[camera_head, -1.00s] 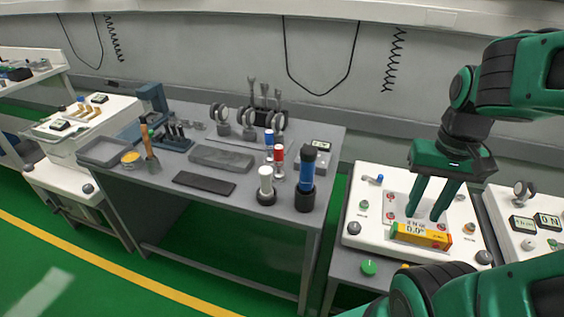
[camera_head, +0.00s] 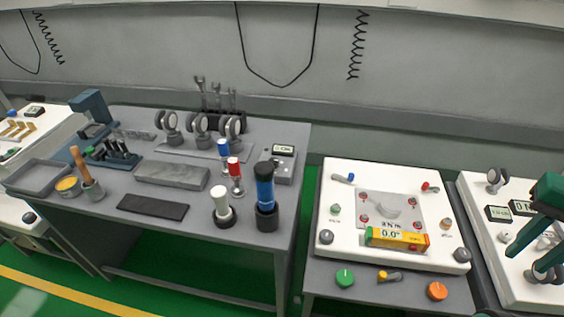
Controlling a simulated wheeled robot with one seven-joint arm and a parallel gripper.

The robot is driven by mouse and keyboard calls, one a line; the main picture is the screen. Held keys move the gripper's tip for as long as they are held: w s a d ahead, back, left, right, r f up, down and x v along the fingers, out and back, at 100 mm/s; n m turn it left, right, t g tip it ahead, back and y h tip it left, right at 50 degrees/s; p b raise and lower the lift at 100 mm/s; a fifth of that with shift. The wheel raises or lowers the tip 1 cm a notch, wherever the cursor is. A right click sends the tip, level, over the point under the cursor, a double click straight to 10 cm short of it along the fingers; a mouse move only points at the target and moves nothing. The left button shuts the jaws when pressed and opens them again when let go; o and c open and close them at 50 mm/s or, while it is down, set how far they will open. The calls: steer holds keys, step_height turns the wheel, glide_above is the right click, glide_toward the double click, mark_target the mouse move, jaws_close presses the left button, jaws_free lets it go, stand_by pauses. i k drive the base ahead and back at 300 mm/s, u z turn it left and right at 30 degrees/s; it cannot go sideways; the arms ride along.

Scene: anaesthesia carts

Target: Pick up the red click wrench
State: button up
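The red-topped wrench (camera_head: 234,168) stands upright on the grey workbench (camera_head: 150,226), near its right side. A blue-topped one (camera_head: 223,148) stands just behind it and a white-topped one (camera_head: 220,203) in front. A thicker black and blue one (camera_head: 265,187) stands to its right in a dark round holder. My gripper (camera_head: 526,262) is at the right edge, partly cut off, over the far right cart. Its green fingers point down and look apart, with nothing seen between them. It is far to the right of the red wrench.
A white cart (camera_head: 340,225) with knobs, a display and a yellow-red box (camera_head: 397,238) stands between the bench and my gripper. A grey slab (camera_head: 172,174), a dark mat (camera_head: 152,207), dial gauges (camera_head: 201,124) and a tray (camera_head: 38,176) are on the bench.

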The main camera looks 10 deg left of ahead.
mark_target(234, 163)
steer(key=z, duration=0.5)
steer(key=k, duration=1.75)
steer(key=u, duration=1)
steer(key=i, duration=1.45)
steer(key=z, duration=0.05)
